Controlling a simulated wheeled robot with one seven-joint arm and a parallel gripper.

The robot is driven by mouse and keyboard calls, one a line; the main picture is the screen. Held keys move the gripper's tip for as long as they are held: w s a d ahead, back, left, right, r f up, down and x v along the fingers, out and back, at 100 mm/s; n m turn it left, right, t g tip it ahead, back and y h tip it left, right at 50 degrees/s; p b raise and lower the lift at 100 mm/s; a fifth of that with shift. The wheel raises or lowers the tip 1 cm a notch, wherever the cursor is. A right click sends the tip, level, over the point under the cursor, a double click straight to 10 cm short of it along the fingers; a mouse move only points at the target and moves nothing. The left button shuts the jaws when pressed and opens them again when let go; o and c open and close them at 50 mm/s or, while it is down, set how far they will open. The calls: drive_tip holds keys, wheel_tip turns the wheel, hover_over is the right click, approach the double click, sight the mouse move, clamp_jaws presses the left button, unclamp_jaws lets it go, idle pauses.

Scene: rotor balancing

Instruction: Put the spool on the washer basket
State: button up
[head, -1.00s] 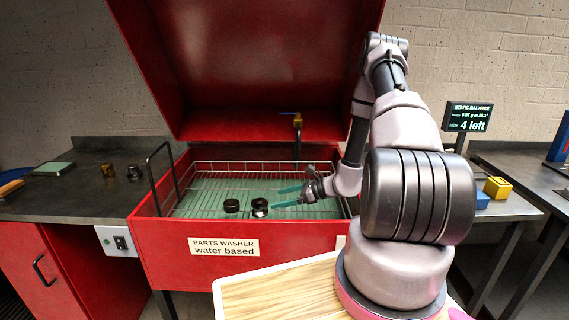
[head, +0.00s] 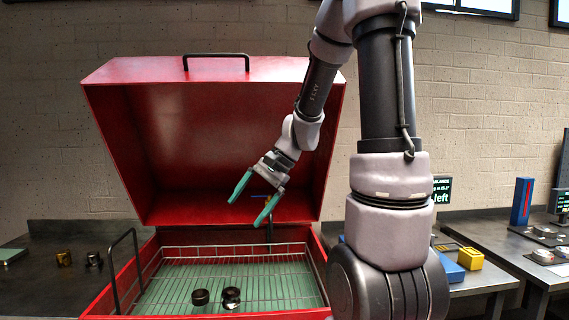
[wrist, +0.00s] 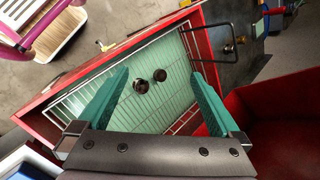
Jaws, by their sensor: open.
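The washer basket (head: 290,250) is a wire basket with a pale green floor, set in the red parts washer. Two dark, short round parts sit side by side in it: a plain dark one (head: 200,297) and one with a shinier rim (head: 231,297). I cannot tell for sure which is the spool. Both show in the wrist view, the plain one (wrist: 159,75) and the shinier one (wrist: 140,86), with basket wire (wrist: 75,100) around them. My gripper (head: 246,212) is open and empty, well above the basket, its green fingers apart; it also shows in the wrist view (wrist: 160,74).
The red lid (head: 215,130) stands open behind my gripper. A black bar handle (head: 125,260) rises at the washer's left. A brass part (head: 64,258) and a dark metal part (head: 94,259) stand on the left bench. A yellow block (head: 470,257) is on the right bench.

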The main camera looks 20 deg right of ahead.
drive_tip(key=s+d+r+n+t+h, duration=0.4)
drive_tip(key=s+r+n+t+h, duration=0.1)
drive_tip(key=s+r, duration=0.7)
drive_tip(key=shift+s+r, duration=0.25)
drive_tip(key=shift+s, duration=0.3)
